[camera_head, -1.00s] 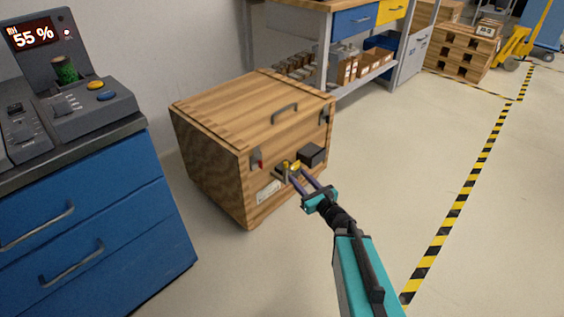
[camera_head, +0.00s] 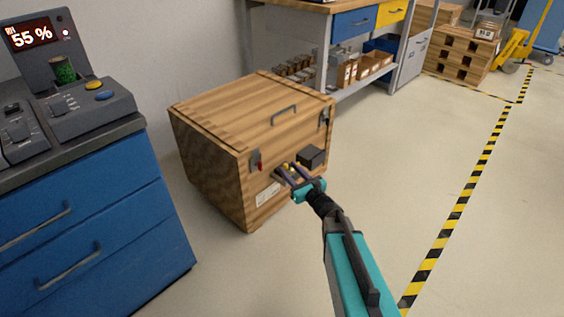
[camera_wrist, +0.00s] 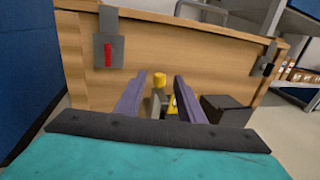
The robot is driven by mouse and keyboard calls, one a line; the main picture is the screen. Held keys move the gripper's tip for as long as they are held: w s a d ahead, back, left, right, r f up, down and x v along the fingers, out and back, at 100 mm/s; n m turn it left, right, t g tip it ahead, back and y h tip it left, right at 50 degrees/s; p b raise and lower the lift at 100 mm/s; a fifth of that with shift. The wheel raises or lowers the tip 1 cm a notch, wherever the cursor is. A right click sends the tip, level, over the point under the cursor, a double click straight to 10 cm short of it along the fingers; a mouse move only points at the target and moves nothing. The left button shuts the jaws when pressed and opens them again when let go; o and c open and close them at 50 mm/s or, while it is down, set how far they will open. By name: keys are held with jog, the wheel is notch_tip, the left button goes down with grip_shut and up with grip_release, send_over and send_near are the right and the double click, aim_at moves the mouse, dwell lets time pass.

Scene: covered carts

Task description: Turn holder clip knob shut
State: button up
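A wooden crate (camera_head: 215,125) stands on the floor, lid down. On its front is a small grey holder with yellow parts (camera_head: 287,166), mostly hidden behind my fingers in the head view. In the wrist view, a round yellow knob (camera_wrist: 159,79) sits on a grey piece, with another yellow part (camera_wrist: 173,106) lower right of it. My gripper (camera_head: 287,171) is in front of the holder. In the wrist view my gripper (camera_wrist: 156,90) has its two purple fingers apart, one on each side of the knob in the picture, with gaps visible. I cannot tell whether the tips reach around it.
A black box (camera_head: 311,156) sticks out from the crate front, right of the holder. A latch with a red part (camera_head: 256,161) is to the left, another latch (camera_head: 323,118) to the right. A blue cabinet (camera_head: 90,230) stands left. The floor (camera_head: 420,180) on the right is clear.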

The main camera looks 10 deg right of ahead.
aim_at(284, 164)
jog(key=shift+b+x, duration=0.7)
jog(key=shift+x, duration=2.95)
